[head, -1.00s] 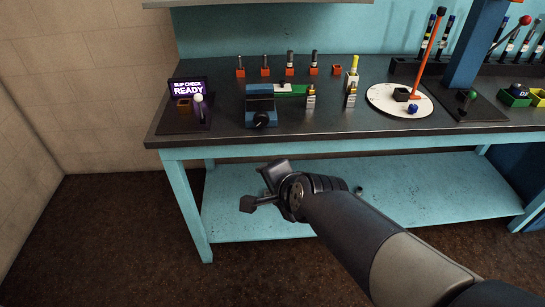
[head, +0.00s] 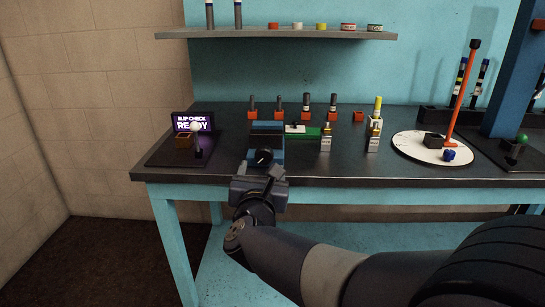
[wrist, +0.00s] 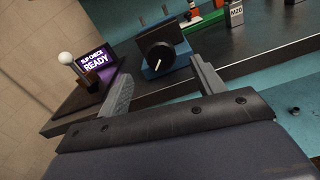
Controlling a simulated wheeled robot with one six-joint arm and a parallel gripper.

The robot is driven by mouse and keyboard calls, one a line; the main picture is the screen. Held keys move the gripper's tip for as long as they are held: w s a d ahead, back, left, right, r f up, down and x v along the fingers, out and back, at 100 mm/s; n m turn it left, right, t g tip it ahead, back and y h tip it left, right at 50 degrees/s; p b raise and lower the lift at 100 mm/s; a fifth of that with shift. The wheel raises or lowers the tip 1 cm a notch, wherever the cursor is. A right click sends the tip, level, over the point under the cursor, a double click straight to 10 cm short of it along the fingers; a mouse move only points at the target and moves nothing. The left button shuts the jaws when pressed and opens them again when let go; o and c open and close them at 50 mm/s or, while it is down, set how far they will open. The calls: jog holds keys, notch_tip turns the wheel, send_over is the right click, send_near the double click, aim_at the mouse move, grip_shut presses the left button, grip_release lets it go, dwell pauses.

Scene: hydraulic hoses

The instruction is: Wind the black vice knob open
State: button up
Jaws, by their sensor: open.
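The black vice knob (head: 263,157) is on the front face of the blue vice (head: 266,133), near the front edge of the bench. In the wrist view the round knob (wrist: 158,54) shows a white pointer line and lies ahead of the jaws, between and beyond the fingertips. My gripper (head: 260,172) is open and empty, just in front of the bench edge and close below the knob in the head view. In the wrist view its two fingers (wrist: 158,78) are spread wide with a gap between them and the knob.
A sign reading "SLIP CHECK READY" (head: 192,122) and a white-balled lever (head: 196,128) stand left of the vice. A green plate (head: 306,133) and small metal blocks (head: 326,142) stand right. A white round disc (head: 425,149) is farther right. A shelf (head: 280,35) runs above.

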aim_at(264, 156)
jog(key=w, duration=1)
jog(key=shift+d, duration=0.2)
jog(key=shift+c, duration=0.3)
jog(key=c, duration=0.9)
